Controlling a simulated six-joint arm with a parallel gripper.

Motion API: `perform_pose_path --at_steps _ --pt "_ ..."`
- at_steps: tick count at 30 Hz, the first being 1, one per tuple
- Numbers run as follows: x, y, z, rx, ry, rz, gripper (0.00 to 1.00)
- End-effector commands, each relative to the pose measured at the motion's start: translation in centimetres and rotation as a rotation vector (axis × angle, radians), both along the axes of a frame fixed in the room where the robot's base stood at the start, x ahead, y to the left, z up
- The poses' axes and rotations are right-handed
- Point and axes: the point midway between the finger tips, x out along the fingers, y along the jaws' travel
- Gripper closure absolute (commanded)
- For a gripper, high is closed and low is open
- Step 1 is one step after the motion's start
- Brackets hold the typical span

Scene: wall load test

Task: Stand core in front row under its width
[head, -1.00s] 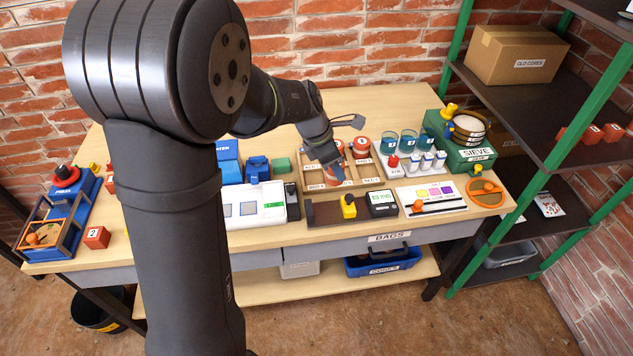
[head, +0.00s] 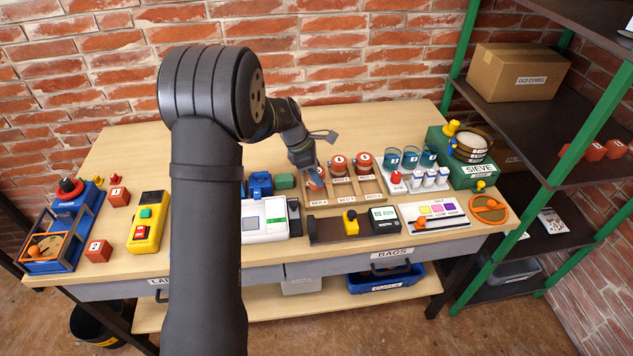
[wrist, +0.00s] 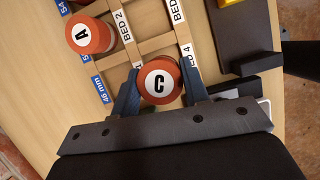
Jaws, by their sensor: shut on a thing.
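My gripper (wrist: 160,88) is shut on the orange core C (wrist: 159,82), one blue finger on each side; its lettered white top faces the wrist camera. In the head view my gripper (head: 314,182) is at the left end of the wooden rack (head: 372,197), by its front row. Core C is beside the BED 4 label (wrist: 186,56), roughly in line with the 46 mm label (wrist: 101,90). I cannot tell whether its base touches the rack. Core A (wrist: 91,34) stands in the back row. Two cores (head: 339,165) (head: 364,162) show there in the head view.
A dark stand with a yellow block (head: 350,221) and a black display box (head: 383,220) sit just in front of the rack. A white tray with blue-filled beakers (head: 410,158) is at its right. A white device (head: 264,220) stands at front left.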

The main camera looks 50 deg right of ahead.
Motion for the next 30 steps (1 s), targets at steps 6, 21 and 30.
perform_pose_path --at_steps 6,21,30 --pt "0.0 0.1 -2.9 0.004 0.002 0.001 0.90" --pt "0.0 0.1 -4.2 0.002 -0.001 0.002 0.53" --pt "0.0 0.1 -4.2 0.001 -0.001 0.001 0.37"
